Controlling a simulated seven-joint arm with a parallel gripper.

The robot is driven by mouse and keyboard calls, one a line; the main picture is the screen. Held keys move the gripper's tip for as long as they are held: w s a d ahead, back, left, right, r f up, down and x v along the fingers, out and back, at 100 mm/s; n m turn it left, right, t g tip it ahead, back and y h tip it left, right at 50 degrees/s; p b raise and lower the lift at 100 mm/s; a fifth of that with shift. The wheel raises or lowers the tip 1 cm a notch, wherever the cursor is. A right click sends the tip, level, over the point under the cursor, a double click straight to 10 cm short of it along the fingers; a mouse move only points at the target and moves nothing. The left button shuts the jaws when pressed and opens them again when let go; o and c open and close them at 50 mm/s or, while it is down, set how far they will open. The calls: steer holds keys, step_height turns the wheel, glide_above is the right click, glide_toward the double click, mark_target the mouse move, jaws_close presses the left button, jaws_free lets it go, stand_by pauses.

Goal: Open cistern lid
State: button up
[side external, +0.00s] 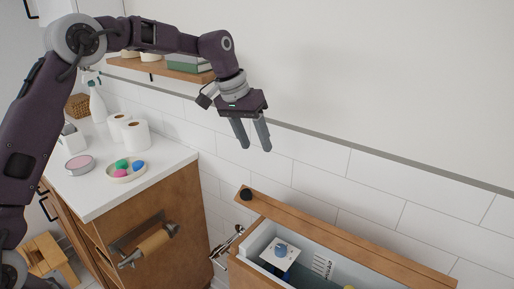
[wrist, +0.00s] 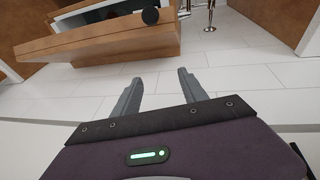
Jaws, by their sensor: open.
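The cistern (side external: 236,268) is a wooden box with a white inner tank at the bottom right of the side view. Its top is open, and a white fitting with a blue cap (side external: 281,250) shows inside. The wooden lid (side external: 345,235) is raised along the wall side, with a round black knob (side external: 246,194) at its left end. In the wrist view the lid (wrist: 100,42) and knob (wrist: 150,16) are at the top left. My gripper (side external: 256,149) is open and empty, above the lid's left end and apart from it. Its fingers (wrist: 157,77) show in the wrist view.
A counter (side external: 105,190) at the left holds paper rolls (side external: 136,134), a spray bottle (side external: 97,103) and a dish of coloured pieces (side external: 121,170). A paper holder (side external: 147,245) juts from the cabinet. A shelf (side external: 150,67) hangs behind my arm. The tiled wall is close behind.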

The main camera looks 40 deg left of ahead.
mark_target(332, 242)
steer(key=v, duration=0.4)
steer(key=shift+s+a+r, duration=0.1)
steer(key=shift+r, duration=0.15)
steer(key=c, duration=0.7)
steer(key=s+f, duration=0.1)
steer(key=s+d+f+m+g, duration=0.1)
steer(key=f, duration=0.1)
steer(key=s+d+f+g+y, duration=0.1)
steer(key=f, duration=0.1)
steer(key=shift+s+d+f+m, duration=0.25)
steer(key=shift+s+m, duration=0.15)
jaws_close()
steer(key=s+f+m+y, duration=1.3)
steer(key=s+m, duration=0.2)
steer(key=s, duration=0.2)
steer(key=d+f+m+t+h, duration=0.2)
steer(key=d+m+t+h, duration=1.15)
steer(key=d+m, duration=0.55)
steer(key=w+a+t+y, duration=0.1)
steer(key=w, duration=1.1)
steer(key=shift+r+m, duration=0.25)
steer(key=shift+m, duration=0.15)
